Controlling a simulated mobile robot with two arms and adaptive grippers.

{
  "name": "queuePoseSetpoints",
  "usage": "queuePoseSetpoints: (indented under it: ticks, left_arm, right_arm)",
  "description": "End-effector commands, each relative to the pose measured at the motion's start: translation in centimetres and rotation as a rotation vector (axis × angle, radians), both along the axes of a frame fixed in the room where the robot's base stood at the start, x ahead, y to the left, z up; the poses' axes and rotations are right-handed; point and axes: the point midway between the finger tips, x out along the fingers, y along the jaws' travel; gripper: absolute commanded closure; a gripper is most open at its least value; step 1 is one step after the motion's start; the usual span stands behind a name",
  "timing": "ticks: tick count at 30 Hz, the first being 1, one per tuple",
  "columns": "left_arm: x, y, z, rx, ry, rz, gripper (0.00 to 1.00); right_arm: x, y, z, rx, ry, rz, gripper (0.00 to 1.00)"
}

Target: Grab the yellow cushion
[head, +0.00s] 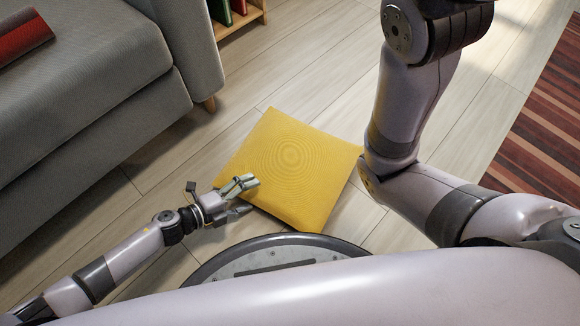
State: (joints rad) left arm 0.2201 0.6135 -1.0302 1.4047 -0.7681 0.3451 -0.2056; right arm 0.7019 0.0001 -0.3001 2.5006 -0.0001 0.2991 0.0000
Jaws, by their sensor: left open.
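The yellow cushion (291,164) is square, with a pattern of concentric rings, and lies flat on the wooden floor in the middle of the head view. My left gripper (249,195) is at the cushion's lower left edge. It is open, with one finger over the cushion's surface and the other lower, near its front side. I cannot tell whether the fingers touch the cushion. My right arm comes down past the cushion's right corner, and its gripper is out of view.
A grey sofa (88,87) with a red item (20,36) on it stands at the left. A low wooden shelf (243,17) with books is at the top. A red striped rug (545,135) lies at the right. Bare floor (300,70) is free behind the cushion.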

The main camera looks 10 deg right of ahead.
Motion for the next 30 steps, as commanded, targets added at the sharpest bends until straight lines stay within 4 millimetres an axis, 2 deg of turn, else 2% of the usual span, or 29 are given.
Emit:
queuePoseSetpoints:
  ticks: [1,4,7,14,30]
  left_arm:
    - [0.2,-0.9,-0.8,-0.001,-0.005,-0.003,0.23]
    - [0.7,-2.0,-1.2,0.0,-0.004,-0.002,0.23]
    - [1.0,-2.6,-1.3,-0.001,-0.002,0.0,0.23]
    - [1.1,-2.7,-1.2,0.0,-0.002,0.001,0.23]
    - [1.0,-2.7,-1.2,0.0,-0.001,0.0,0.58]
  right_arm:
    - [0.0,0.0,-1.3,0.0,0.001,0.0,0.6]
    - [0.0,0.0,-1.9,0.0,0.001,0.0,0.6]
    - [0.0,0.0,-2.2,0.0,0.001,0.0,0.6]
    - [0.0,0.0,-2.1,0.0,0.0,0.0,0.6]
    - [0.0,0.0,-2.1,0.0,0.0,0.0,0.6]
